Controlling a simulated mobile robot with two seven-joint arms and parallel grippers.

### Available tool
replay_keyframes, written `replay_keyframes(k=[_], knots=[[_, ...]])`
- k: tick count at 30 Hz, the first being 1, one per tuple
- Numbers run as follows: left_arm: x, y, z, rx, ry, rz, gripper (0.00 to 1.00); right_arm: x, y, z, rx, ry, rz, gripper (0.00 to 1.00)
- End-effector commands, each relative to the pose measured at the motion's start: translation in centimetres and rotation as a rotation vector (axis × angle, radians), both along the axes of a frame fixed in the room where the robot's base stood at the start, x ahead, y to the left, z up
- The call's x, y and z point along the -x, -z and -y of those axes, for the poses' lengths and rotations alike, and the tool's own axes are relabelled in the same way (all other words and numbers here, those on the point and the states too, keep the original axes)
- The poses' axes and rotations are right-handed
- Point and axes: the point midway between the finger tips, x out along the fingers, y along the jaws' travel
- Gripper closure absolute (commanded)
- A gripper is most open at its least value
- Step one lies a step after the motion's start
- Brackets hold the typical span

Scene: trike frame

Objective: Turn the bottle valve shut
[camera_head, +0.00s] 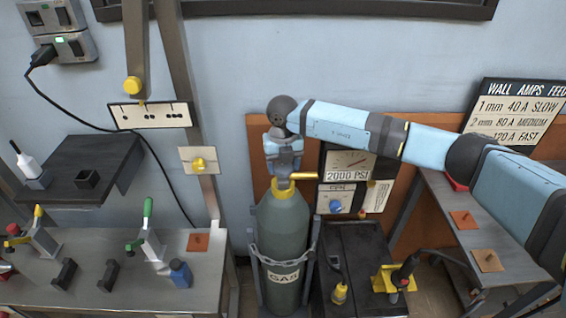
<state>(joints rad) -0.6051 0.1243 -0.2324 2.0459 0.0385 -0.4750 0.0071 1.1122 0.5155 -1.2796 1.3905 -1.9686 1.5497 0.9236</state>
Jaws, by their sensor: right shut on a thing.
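A dark green gas bottle (283,225) labelled GAS stands upright in the middle, with a chain around it. My right gripper (282,181) comes down from above and is shut on the valve. The gripper and wrist hide part of the valve, and the fingertips are too small to make out clearly. My left gripper is not in view.
A gauge panel marked 2000 PSI (345,176) stands close behind and right of the bottle. A dark cart (350,240) is beside it. A side table (440,215) is right.

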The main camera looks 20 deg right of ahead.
Motion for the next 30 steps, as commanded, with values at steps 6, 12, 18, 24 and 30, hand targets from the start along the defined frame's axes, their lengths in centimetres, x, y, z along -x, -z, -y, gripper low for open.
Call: replay_keyframes(k=[6, 12, 18, 24, 30], knots=[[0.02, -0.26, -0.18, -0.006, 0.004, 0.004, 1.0, -0.09, -0.2, 0.05, 0.0, 0.117, 0.002, 0.63], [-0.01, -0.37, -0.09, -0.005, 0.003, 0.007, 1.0, -0.09, -0.18, 0.06, 0.0, 0.174, 0.003, 0.63], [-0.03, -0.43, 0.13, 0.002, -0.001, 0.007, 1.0, -0.1, -0.16, 0.06, -0.001, 0.194, 0.003, 0.63], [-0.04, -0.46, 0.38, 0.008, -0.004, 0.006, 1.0, -0.1, -0.15, 0.06, -0.001, 0.196, 0.003, 0.63], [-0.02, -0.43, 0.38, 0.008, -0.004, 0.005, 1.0, -0.1, -0.15, 0.05, -0.001, 0.195, 0.003, 0.23]])
